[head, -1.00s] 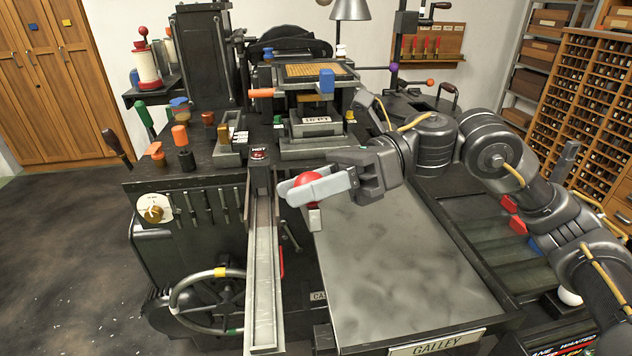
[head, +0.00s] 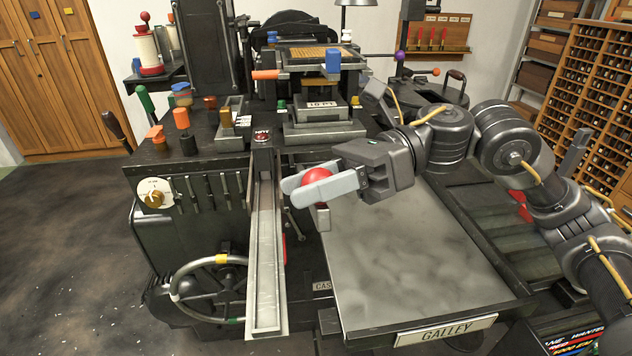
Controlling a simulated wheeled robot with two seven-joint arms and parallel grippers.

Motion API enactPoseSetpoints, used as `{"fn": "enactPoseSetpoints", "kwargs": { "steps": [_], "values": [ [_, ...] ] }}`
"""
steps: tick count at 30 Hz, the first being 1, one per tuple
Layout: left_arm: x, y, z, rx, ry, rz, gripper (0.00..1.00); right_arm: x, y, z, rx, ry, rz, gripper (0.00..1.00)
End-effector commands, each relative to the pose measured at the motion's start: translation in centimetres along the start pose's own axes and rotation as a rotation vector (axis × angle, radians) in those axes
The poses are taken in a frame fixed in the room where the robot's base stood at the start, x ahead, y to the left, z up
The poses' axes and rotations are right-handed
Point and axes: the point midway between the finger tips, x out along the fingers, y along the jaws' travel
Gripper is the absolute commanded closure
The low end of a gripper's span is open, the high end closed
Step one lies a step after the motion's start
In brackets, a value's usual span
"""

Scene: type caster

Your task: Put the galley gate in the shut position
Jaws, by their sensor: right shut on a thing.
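My right gripper (head: 322,184) is shut on a red ball knob (head: 317,176), with one finger on each side of it. A short grey block (head: 322,217) shows just below the knob, at the left edge of the grey galley plate (head: 415,250). The front of the plate carries a label reading GALLEY (head: 445,332). A long metal channel (head: 266,265) runs toward me to the left of the knob, apart from the gripper. How the knob joins the gate is hidden by the fingers. My left gripper is not in view.
A handwheel (head: 210,290) and a dial (head: 155,196) are on the machine's left front. Several coloured knobs stand on the upper deck, an orange one (head: 181,118) among them. A type cabinet (head: 588,100) is at right. Open floor lies at left.

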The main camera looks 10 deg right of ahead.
Motion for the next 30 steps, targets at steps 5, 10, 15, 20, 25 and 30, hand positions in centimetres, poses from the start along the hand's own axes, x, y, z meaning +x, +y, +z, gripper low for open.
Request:
{"fn": "enactPoseSetpoints", "kwargs": {
  "steps": [5, 10, 15, 20, 25, 30],
  "values": [
    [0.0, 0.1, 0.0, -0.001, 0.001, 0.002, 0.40, 0.2, 0.1, 0.0, 0.000, 0.000, 0.003, 0.46],
    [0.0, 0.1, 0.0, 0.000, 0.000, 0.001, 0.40, 0.0, 0.1, 0.0, 0.000, -0.001, -0.001, 0.41],
    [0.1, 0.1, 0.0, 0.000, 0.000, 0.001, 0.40, -0.2, 0.0, 0.0, 0.001, -0.002, -0.002, 0.41],
    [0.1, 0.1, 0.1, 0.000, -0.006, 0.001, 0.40, -2.1, -0.1, 0.0, 0.002, -0.003, -0.006, 0.41],
    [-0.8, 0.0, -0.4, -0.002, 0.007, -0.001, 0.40, -5.5, -0.1, -0.1, 0.001, -0.004, -0.004, 0.41],
    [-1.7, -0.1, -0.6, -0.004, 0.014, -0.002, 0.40, -8.6, -0.1, -0.1, 0.001, -0.002, -0.002, 0.41]
  ]
}}
